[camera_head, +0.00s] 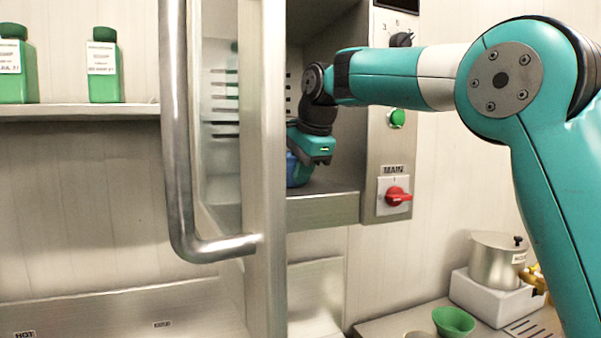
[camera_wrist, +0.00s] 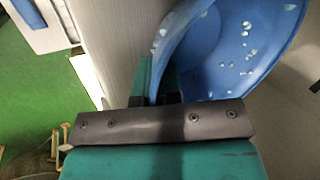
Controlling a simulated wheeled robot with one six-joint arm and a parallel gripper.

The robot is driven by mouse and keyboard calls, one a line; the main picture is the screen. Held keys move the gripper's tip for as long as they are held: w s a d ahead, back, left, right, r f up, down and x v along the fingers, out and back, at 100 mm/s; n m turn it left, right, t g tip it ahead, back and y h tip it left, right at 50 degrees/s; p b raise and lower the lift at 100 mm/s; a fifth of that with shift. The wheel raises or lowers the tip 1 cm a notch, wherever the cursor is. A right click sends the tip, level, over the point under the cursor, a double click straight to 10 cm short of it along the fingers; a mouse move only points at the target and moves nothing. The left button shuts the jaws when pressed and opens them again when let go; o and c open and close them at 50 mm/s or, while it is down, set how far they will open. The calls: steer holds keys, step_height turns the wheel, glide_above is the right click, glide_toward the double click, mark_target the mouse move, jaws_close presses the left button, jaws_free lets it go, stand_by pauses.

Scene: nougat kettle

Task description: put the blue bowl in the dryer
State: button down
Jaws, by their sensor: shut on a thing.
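The blue bowl (camera_wrist: 225,45) fills the upper right of the wrist view, with pale specks inside it. My gripper (camera_wrist: 165,92) is shut on its rim. In the head view my gripper (camera_head: 300,160) is inside the open dryer (camera_head: 325,210), just above its floor. A small part of the blue bowl (camera_head: 296,172) shows there; the door frame and my gripper hide the rest. I cannot tell whether the bowl touches the dryer floor. The dryer door (camera_head: 262,120) stands open, with a long metal handle (camera_head: 175,130).
The control panel (camera_head: 390,140) with a red switch (camera_head: 396,196) is right of the dryer opening. A green bowl (camera_head: 453,321), a metal pot (camera_head: 495,262) and a white block (camera_head: 490,297) stand at lower right. Green bottles (camera_head: 103,70) stand on the left shelf (camera_head: 90,112).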

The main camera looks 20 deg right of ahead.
steer(key=c, duration=1.3)
jaws_free()
steer(key=p+v, duration=0.3)
steer(key=v, duration=0.9)
steer(key=s+a+f+n+g+y, duration=0.1)
steer(key=s+a+f+n, duration=0.2)
steer(key=s+f+n, duration=0.4)
steer(key=s+a+f+n+g+y, duration=0.1)
steer(key=s+a+f+n+g, duration=0.1)
steer(key=s+f+n, duration=0.6)
steer(key=s+a+f+n+g+y, duration=0.1)
steer(key=s+a+f+n, duration=0.2)
steer(key=s+f+n, duration=0.4)
steer(key=s+f, duration=0.4)
steer(key=s, duration=0.4)
steer(key=shift+s+a+n+g, duration=0.25)
steer(key=shift+a+n+g, duration=0.05)
steer(key=shift+a+g, duration=0.1)
